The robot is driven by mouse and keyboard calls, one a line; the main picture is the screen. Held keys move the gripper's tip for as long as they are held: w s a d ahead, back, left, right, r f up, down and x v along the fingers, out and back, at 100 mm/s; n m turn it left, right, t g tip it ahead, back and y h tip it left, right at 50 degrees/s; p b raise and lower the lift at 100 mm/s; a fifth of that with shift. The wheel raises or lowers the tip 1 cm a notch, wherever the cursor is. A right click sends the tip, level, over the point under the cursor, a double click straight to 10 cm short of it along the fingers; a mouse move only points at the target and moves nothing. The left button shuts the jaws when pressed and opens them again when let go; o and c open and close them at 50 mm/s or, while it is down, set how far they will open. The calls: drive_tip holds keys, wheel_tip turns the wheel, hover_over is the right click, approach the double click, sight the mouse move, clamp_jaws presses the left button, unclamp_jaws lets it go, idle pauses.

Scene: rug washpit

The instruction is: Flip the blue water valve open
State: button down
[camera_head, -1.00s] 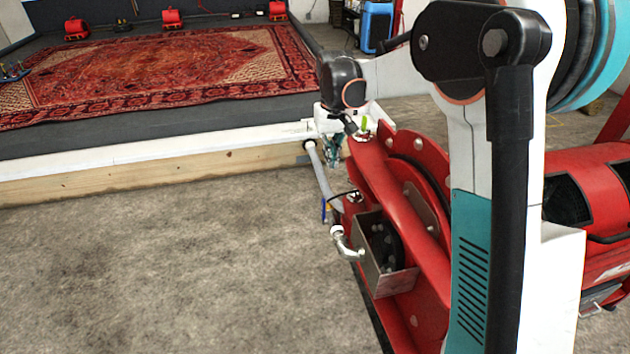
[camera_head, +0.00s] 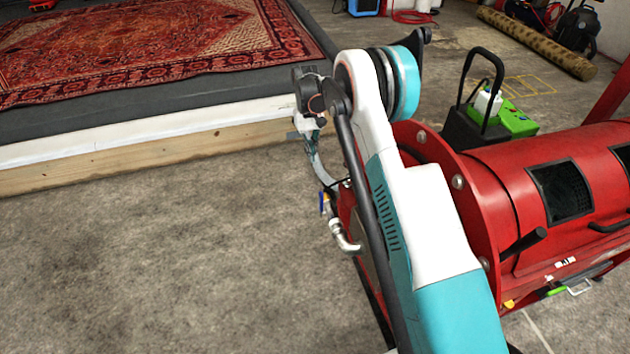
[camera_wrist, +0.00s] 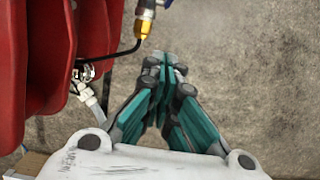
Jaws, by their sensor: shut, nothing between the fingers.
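The blue water valve (camera_head: 323,202) is a small blue handle on a metal pipe at the front left side of the red machine, in the head view. In the wrist view only a bit of the blue handle (camera_wrist: 167,3) shows at the top edge, beside a brass fitting (camera_wrist: 145,26). My gripper (camera_wrist: 166,66) is shut and empty, its teal fingers together, a little below the fitting in that picture and apart from it. In the head view my gripper (camera_head: 314,152) hangs above the valve, partly hidden by the arm.
The red machine (camera_head: 520,185) fills the right side, close beside the arm. A bent metal pipe (camera_head: 343,236) sticks out below the valve. A wood-edged platform (camera_head: 150,160) with a red rug (camera_head: 160,45) lies at the left. The concrete floor (camera_head: 150,270) in front is clear.

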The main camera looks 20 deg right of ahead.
sight(321, 205)
drive_tip(key=shift+f, duration=0.15)
drive_tip(key=s+f+b, duration=0.3)
drive_tip(key=s+f, duration=0.3)
drive_tip(key=f, duration=0.3)
drive_tip(key=shift+s+f, duration=0.2)
drive_tip(key=shift+s, duration=0.05)
drive_tip(key=shift+t, duration=0.3)
idle(0.4)
drive_tip(key=shift+s+r+t, duration=0.1)
drive_tip(key=shift+s+t, duration=0.15)
drive_tip(key=shift+t, duration=0.25)
